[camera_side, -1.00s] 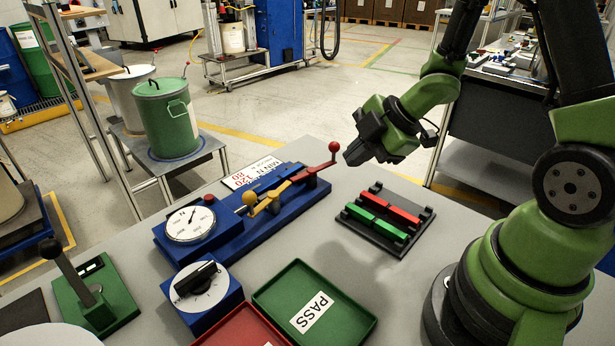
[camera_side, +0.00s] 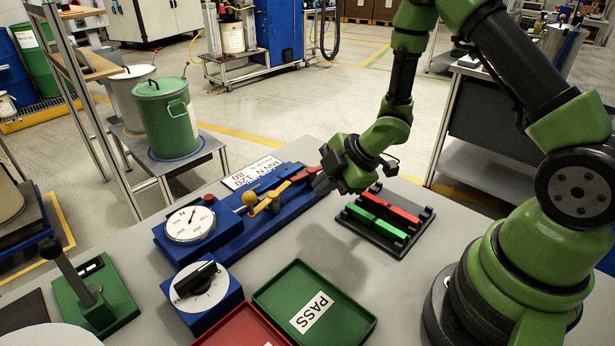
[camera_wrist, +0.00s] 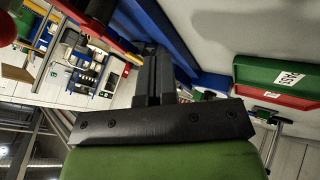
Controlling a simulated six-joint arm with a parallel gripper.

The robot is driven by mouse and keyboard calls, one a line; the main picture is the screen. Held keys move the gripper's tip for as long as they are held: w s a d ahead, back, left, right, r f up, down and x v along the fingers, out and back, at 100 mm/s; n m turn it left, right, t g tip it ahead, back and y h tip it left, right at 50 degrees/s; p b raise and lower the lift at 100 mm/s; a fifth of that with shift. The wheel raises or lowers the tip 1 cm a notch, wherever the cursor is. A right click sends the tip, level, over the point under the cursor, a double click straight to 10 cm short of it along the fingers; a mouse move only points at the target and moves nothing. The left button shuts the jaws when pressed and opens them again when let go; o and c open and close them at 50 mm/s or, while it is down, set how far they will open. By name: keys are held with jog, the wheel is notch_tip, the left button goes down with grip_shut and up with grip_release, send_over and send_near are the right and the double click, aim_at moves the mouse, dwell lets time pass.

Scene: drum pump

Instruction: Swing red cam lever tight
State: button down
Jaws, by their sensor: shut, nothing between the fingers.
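The red cam lever (camera_side: 304,174) sits at the far right end of the blue fixture (camera_side: 240,222). Its ball knob is hidden behind my gripper (camera_side: 320,183) in the side view. My gripper is shut and empty, its fingers close beside the lever's outer end; I cannot tell whether they touch. In the wrist view my shut fingers (camera_wrist: 152,72) point up the picture, with the red lever (camera_wrist: 98,24) at their upper left. A yellow clamp with a ball (camera_side: 262,202) and a dial gauge (camera_side: 190,224) are on the same fixture.
A black rack with green and red bars (camera_side: 388,218) stands just right of my gripper. A green PASS tray (camera_side: 350,323), a red tray (camera_side: 240,330) and a blue knob box (camera_side: 203,290) are at the front. Bare table lies between fixture and rack.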

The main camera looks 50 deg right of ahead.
jog(key=w, duration=0.1)
jog(key=w+f, duration=0.1)
jog(key=w, duration=0.1)
jog(key=shift+w, duration=0.2)
jog(key=shift+w+d, duration=0.15)
jog(key=shift+w, duration=0.5)
jog(key=shift+w, duration=0.25)
jog(key=shift+s, duration=0.1)
jog(key=s, duration=0.2)
jog(key=s+a, duration=0.1)
jog(key=s, duration=0.1)
jog(key=shift+s+r, duration=0.1)
jog(key=shift+r, duration=0.1)
jog(key=v, duration=0.9)
jog(key=shift+s+a, duration=0.15)
